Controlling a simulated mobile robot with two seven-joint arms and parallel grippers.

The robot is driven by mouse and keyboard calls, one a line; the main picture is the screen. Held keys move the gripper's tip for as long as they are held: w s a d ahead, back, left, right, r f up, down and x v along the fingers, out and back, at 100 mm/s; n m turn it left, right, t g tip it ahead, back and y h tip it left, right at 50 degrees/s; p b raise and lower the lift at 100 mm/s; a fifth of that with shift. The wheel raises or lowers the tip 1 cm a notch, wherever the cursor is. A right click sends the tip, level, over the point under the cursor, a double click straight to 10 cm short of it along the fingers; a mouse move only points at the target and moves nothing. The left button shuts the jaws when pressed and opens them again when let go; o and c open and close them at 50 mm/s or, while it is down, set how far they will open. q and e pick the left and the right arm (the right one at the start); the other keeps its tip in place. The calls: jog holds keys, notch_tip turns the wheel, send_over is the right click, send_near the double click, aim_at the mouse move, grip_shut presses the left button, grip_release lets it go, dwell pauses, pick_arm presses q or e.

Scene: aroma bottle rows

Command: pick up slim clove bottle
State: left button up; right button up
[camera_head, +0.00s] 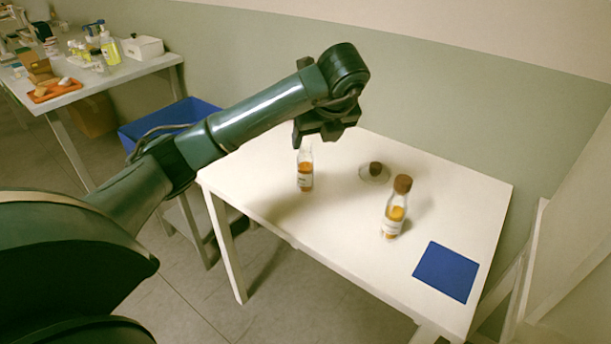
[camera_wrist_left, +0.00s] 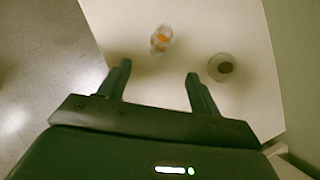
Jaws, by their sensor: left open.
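A slim clear bottle (camera_head: 305,172) with amber contents and a pale label stands upright near the left part of the white table (camera_head: 262,213); its top lies close under my gripper in the head view. A wider bottle (camera_head: 394,212) with a brown stopper and amber contents stands to its right. The label writing is too small to read, so I cannot tell which holds clove. My left gripper (camera_head: 325,127) is open and empty above the table. In the left wrist view, a bottle (camera_wrist_left: 160,39) with orange contents lies beyond the gap between the open fingers (camera_wrist_left: 158,70).
A blue square mat (camera_head: 446,271) lies at the table's right front. A blue bin (camera_head: 150,127) and a side table with an orange tray (camera_head: 55,90) are at left.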

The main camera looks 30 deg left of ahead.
aim_at(308, 156)
pick_arm(q)
jog(key=x, duration=0.6)
jog(key=shift+f+b, duration=0.15)
jog(key=shift+b, duration=0.25)
jog(key=shift+w+p+x, duration=0.1)
jog(key=shift+p+x, duration=0.05)
jog(key=shift+x, duration=1.45)
jog(key=shift+w+p+x, duration=0.15)
jog(key=shift+x, duration=1.45)
jog(key=shift+a+r, duration=0.1)
jog(key=shift+r, duration=0.1)
jog(key=c, duration=1.2)
